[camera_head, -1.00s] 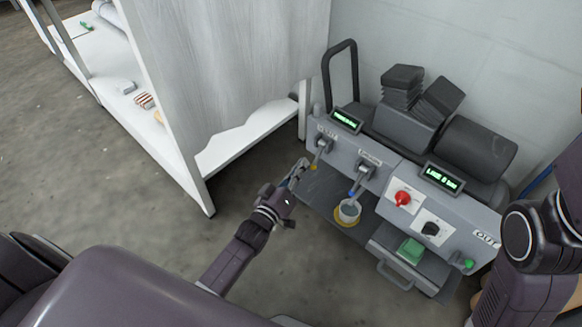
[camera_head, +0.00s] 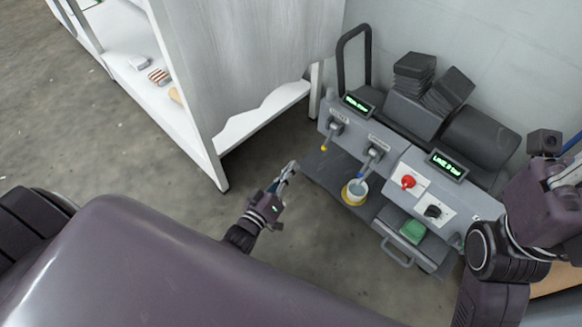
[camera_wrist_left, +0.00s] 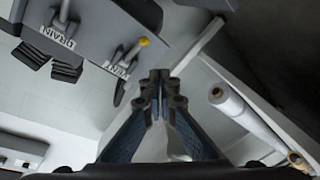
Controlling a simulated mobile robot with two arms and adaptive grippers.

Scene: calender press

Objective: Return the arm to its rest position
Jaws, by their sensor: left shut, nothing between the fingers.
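My left gripper (camera_head: 290,168) is shut and empty, in the open air left of the grey press (camera_head: 399,165) and clear of it. In the left wrist view its fingertips (camera_wrist_left: 160,82) meet, with nothing between them. The press front has a yellow-tipped lever (camera_head: 332,132), also seen in the left wrist view (camera_wrist_left: 133,50), and a blue-tipped lever (camera_head: 371,160). My right arm (camera_head: 515,220) stands at the right, in front of the press's right end; I cannot see its fingers.
A cup (camera_head: 357,190) stands on a yellow disc below the blue-tipped lever. The press has a red knob (camera_head: 408,182), a black knob (camera_head: 433,211) and an open drawer with a green block (camera_head: 413,231). A white shelf unit (camera_head: 250,70) stands left. Floor between is free.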

